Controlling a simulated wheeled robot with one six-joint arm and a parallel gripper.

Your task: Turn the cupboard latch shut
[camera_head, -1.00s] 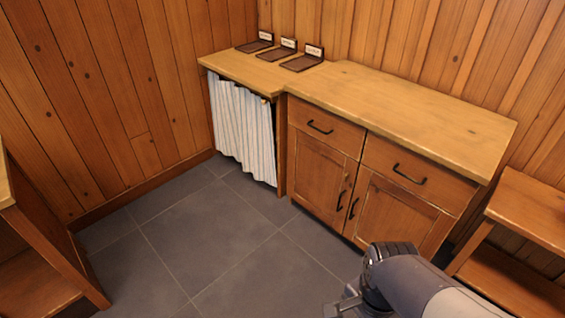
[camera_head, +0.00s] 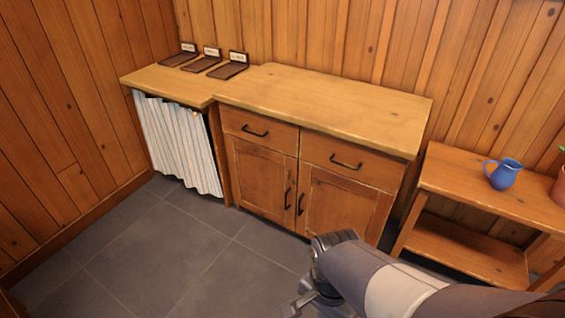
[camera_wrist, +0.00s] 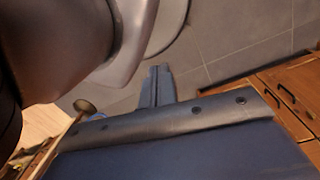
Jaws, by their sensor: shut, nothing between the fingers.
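The wooden cupboard (camera_head: 262,180) stands against the back wall, with two drawers above two doors. Both doors look closed, each with a dark upright handle near the middle seam. A small dark fitting, which may be the latch (camera_head: 290,176), shows by the seam just above the left handle; its turn is too small to tell. My gripper (camera_head: 300,305) is low at the bottom of the head view, over the floor in front of the cupboard and apart from it. In the wrist view its fingers (camera_wrist: 159,85) are together and empty. The cupboard front (camera_wrist: 290,88) shows there at the right edge.
A striped curtain (camera_head: 178,145) hangs under the lower counter at left. Several dark stands with labels sit on that counter. A low wooden shelf (camera_head: 470,185) at right holds a blue jug (camera_head: 503,174) and part of a pot. Grey tiled floor before the cupboard is clear.

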